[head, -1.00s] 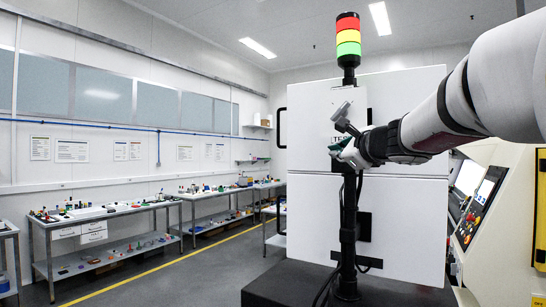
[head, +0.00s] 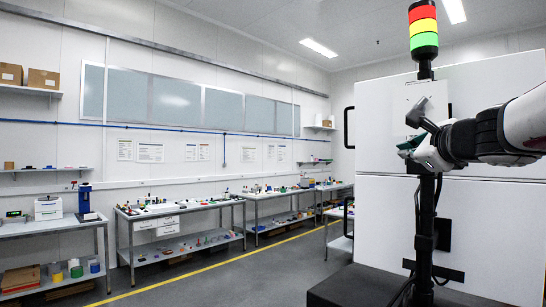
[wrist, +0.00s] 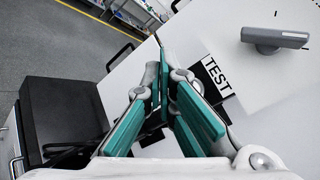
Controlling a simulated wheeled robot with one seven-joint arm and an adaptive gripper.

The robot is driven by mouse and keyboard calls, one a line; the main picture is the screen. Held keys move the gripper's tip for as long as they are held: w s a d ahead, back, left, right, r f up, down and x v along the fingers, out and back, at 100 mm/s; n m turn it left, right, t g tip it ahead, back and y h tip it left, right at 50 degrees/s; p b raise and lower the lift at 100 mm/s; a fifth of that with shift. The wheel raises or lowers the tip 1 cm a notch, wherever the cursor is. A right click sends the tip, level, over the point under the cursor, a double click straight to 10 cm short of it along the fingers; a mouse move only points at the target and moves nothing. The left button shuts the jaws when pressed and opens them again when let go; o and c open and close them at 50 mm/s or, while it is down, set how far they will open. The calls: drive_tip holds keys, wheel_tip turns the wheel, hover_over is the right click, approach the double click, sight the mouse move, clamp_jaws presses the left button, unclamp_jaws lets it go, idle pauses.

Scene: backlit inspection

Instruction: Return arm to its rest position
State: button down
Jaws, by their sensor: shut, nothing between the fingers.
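My arm reaches in from the right edge of the head view. My gripper (head: 408,150) is in front of the white cabinet (head: 490,215), beside the black pole of the signal tower. In the wrist view my gripper (wrist: 163,95) shows two teal-padded fingers drawn together at the tips, with nothing between them. I cannot tell whether the fingers touch the panel.
The signal tower (head: 423,28) with red, yellow and green sections stands close to my gripper. A grey handle (wrist: 274,38) juts from the panel. Benches (head: 180,205) with small items line the left wall. The floor (head: 250,270) between is clear.

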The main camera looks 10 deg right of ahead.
idle(0.4)
drive_tip(key=s+a+f+n+g+y, duration=0.3)
drive_tip(key=s+a+f+n, duration=0.3)
drive_tip(key=a+f+n, duration=0.3)
drive_tip(key=s+a+f+n+g+y, duration=0.3)
drive_tip(key=s+a+f+n, duration=0.4)
drive_tip(key=a, duration=0.4)
drive_tip(key=s+d+f+n+g+h, duration=0.1)
drive_tip(key=s+f+n+g+h, duration=0.3)
drive_tip(key=s+f+n, duration=0.7)
drive_tip(key=s+f+g, duration=0.1)
drive_tip(key=s+f, duration=0.1)
drive_tip(key=s, duration=0.1)
drive_tip(key=shift+s+d+f+g, duration=0.25)
drive_tip(key=shift+s+d+g, duration=0.05)
drive_tip(key=shift+s+d, duration=0.05)
